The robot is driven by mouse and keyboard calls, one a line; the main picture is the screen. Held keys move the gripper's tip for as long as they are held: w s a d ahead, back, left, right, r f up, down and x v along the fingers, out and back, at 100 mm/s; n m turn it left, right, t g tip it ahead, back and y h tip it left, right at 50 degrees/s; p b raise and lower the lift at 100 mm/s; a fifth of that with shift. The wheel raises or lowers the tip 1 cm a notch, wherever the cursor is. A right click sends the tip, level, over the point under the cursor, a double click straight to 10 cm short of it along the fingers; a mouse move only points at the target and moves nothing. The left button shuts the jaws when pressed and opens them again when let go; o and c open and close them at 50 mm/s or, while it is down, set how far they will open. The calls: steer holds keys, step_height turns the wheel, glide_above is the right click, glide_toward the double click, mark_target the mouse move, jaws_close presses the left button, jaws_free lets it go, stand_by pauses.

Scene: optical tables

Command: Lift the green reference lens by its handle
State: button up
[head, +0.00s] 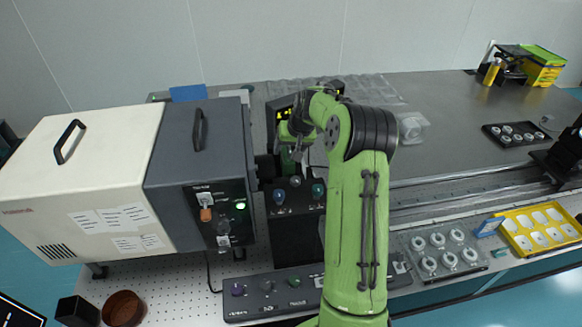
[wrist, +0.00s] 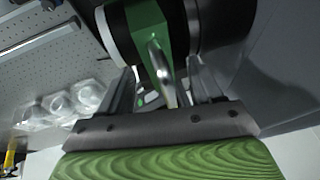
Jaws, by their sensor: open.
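In the wrist view, a green block-shaped mount (wrist: 148,22), seemingly the green reference lens, sits between dark cylindrical parts at the top. A shiny metal handle (wrist: 158,68) extends from it toward me. My gripper (wrist: 162,88) is open, with one finger on each side of the handle; I see no clear contact. The glass of the lens is not visible. In the head view, my gripper (head: 292,150) is beside the dark grey instrument housing, and my green arm largely hides the lens there.
A cream and dark grey instrument box (head: 100,170) stands to the left. A black block with colored knobs (head: 297,215) stands below my gripper. A clear tray of white ring-shaped parts (head: 440,250) and a yellow tray (head: 540,228) lie to the right. The back table is mostly clear.

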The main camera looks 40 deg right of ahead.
steer(key=shift+w+d+f, duration=0.1)
steer(key=shift+w+f, duration=0.2)
steer(key=shift+f, duration=0.05)
steer(key=shift+s+r, duration=0.1)
steer(key=shift+s, duration=0.05)
steer(key=shift+c, duration=1.2)
jaws_close()
steer(key=shift+a, duration=0.2)
